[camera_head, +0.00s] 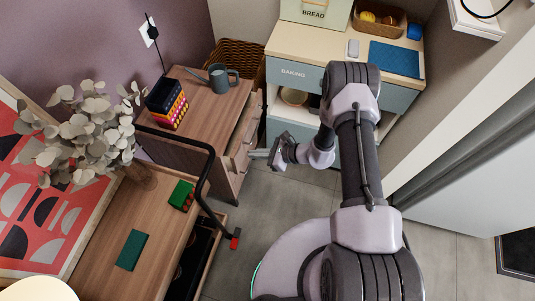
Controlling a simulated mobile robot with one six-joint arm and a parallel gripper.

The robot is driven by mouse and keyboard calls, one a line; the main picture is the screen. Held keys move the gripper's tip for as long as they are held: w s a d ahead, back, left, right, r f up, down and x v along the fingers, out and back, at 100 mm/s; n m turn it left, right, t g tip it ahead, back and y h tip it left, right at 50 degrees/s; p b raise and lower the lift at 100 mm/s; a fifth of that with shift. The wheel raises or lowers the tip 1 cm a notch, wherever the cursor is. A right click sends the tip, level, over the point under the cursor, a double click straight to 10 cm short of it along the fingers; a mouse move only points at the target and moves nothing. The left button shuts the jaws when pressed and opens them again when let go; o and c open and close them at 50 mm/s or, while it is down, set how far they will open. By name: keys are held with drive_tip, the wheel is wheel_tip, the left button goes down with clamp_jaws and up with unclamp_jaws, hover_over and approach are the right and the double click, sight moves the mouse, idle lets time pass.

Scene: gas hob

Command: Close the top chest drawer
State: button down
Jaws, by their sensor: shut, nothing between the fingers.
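The wooden chest (203,96) stands at the left, with a watering can on its flat top. Its top drawer (250,118) sticks out to the right from under the top, partly open. My gripper (254,154) is shut and empty, low beside the near end of this drawer, with its fingers pointing left toward the chest. I cannot tell whether the fingertips touch the drawer. The chest's lower fronts are partly hidden by the angle.
A second wooden unit (85,254) at the lower left has an open low drawer (208,258). A blue-fronted baking cabinet (291,75) stands behind my arm. Grey floor (262,212) is clear below my gripper.

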sight(234, 149)
drive_tip(key=shift+w+a+b, duration=0.1)
drive_tip(key=shift+w+a, duration=0.15)
drive_tip(key=shift+a, duration=0.4)
drive_tip(key=shift+w+a+b, duration=0.15)
drive_tip(key=shift+w+a, duration=0.1)
drive_tip(key=shift+a, duration=0.35)
drive_tip(key=shift+w+a+b, duration=0.1)
drive_tip(key=shift+w+a, duration=0.15)
drive_tip(key=shift+a, duration=0.4)
drive_tip(key=shift+w+a+b, duration=0.2)
drive_tip(key=shift+w+a, duration=0.05)
drive_tip(key=shift+a, duration=0.4)
drive_tip(key=shift+w+a+b, duration=0.2)
drive_tip(key=shift+a, duration=0.45)
drive_tip(key=shift+d, duration=0.2)
